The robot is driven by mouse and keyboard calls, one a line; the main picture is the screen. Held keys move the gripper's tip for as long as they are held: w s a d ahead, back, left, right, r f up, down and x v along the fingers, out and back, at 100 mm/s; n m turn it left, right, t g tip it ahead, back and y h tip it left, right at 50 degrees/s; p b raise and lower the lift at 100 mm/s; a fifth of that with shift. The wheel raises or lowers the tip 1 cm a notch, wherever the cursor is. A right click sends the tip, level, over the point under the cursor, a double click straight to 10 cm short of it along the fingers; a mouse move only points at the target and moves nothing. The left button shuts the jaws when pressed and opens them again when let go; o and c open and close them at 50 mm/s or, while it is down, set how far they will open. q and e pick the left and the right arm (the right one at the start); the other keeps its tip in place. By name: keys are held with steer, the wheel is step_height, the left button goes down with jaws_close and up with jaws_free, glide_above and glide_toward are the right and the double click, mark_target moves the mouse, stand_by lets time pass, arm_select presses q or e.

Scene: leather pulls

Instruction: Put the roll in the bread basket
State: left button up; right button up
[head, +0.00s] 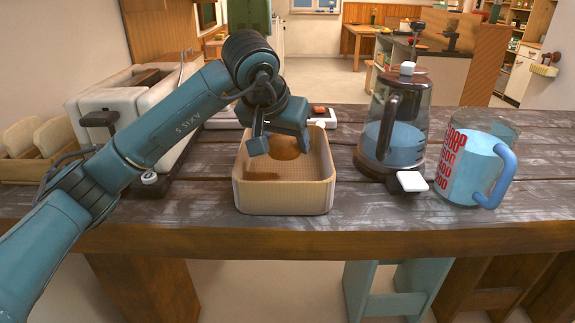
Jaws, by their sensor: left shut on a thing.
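The roll (285,149) is brown and rounded. My left gripper (276,145) is shut on it and holds it over the back part of the bread basket, at about rim height. The gripper hides part of the roll, and I cannot tell whether the roll touches the basket. The bread basket (284,197) is a pale tan, square, open box on the dark wooden counter, near its front edge. My right gripper is not in view.
A white toaster (118,108) stands left of the basket, behind my left arm. A glass kettle (397,125) and a measuring jug (468,170) with a blue handle stand to the right. The counter (360,214) is clear just right of the basket.

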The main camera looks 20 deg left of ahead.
mark_target(285, 177)
arm_select(q)
steer(key=shift+f, duration=2.4)
steer(key=shift+f, duration=0.15)
steer(key=o, duration=0.8)
steer(key=shift+c, duration=0.2)
steer(key=shift+r, duration=0.3)
steer(key=v, duration=1.1)
steer(key=shift+s+r, duration=0.25)
steer(key=shift+r, duration=0.05)
